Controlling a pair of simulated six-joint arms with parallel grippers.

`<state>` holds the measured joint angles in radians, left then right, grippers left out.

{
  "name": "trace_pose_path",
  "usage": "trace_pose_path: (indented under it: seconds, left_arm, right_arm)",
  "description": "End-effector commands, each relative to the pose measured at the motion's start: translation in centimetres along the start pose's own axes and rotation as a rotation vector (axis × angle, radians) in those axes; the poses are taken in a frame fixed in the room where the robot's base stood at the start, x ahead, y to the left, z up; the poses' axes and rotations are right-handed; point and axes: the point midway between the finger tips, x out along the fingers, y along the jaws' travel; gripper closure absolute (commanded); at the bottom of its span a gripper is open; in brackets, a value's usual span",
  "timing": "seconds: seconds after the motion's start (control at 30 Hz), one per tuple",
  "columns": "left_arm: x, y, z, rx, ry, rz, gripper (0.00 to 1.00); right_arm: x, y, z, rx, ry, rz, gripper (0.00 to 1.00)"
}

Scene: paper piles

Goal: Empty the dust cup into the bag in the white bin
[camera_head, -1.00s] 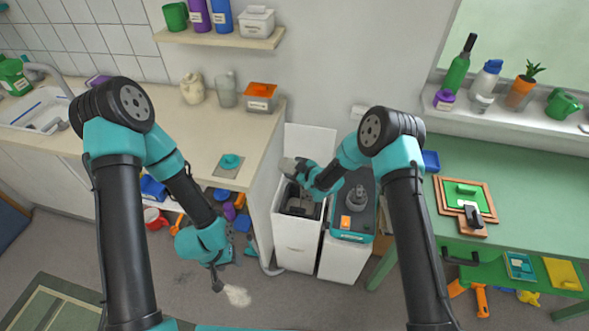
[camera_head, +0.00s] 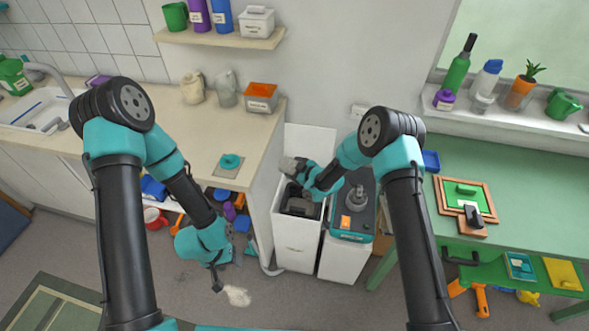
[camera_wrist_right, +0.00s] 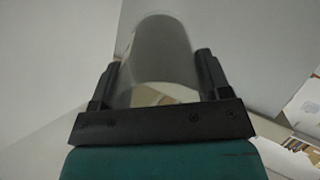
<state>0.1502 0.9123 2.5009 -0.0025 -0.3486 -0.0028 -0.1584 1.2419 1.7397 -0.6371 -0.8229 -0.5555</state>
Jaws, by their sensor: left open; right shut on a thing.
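The white bin (camera_head: 297,243) stands open beside the counter, its lid (camera_head: 312,139) raised against the wall. A dark bag (camera_head: 292,211) lines it, with a grey patch inside that I cannot identify clearly. My right gripper (camera_head: 300,170) is above the bin's opening, shut on the grey dust cup (camera_head: 288,164), which is tipped sideways. In the right wrist view the see-through cup (camera_wrist_right: 163,55) sits between both fingers (camera_wrist_right: 155,80); its contents cannot be made out. My left gripper (camera_head: 217,284) is open and empty, low near the floor.
A pale dust patch (camera_head: 237,297) lies on the floor beside my left gripper. A second white bin (camera_head: 343,260) with a teal-and-dark unit (camera_head: 352,222) on top stands right of the open bin. The counter (camera_head: 180,135) is at left, the green table (camera_head: 530,190) at right.

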Motion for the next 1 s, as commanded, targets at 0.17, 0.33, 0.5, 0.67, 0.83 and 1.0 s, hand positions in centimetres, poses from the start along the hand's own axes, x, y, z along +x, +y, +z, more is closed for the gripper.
trace_pose_path:
  seconds: [0.17,0.33,0.5,0.67,0.83,1.0]
  left_arm:
    - [0.0,0.0,0.0,0.0,0.0,0.0,0.47]
    - [0.0,0.0,0.0,0.0,0.0,0.0,0.47]
    - [0.0,0.0,0.0,0.0,0.0,0.0,0.47]
    - [0.0,0.0,0.0,0.0,0.0,0.0,0.47]
    - [0.0,0.0,0.0,0.0,0.0,0.0,0.47]
    - [0.0,0.0,0.0,0.0,0.0,0.0,0.47]
  right_arm:
    - [0.0,-0.02,0.1,0.0,0.011,0.005,0.63]
    - [0.01,-0.15,0.34,0.0,0.052,0.021,0.63]
    - [0.0,-0.11,0.29,-0.001,0.067,0.027,0.63]
    - [0.0,-0.11,0.3,-0.001,0.066,0.027,0.63]
    - [-0.01,-0.11,0.3,-0.001,0.066,0.027,0.63]
    - [-0.01,-0.11,0.31,-0.001,0.066,0.027,0.63]
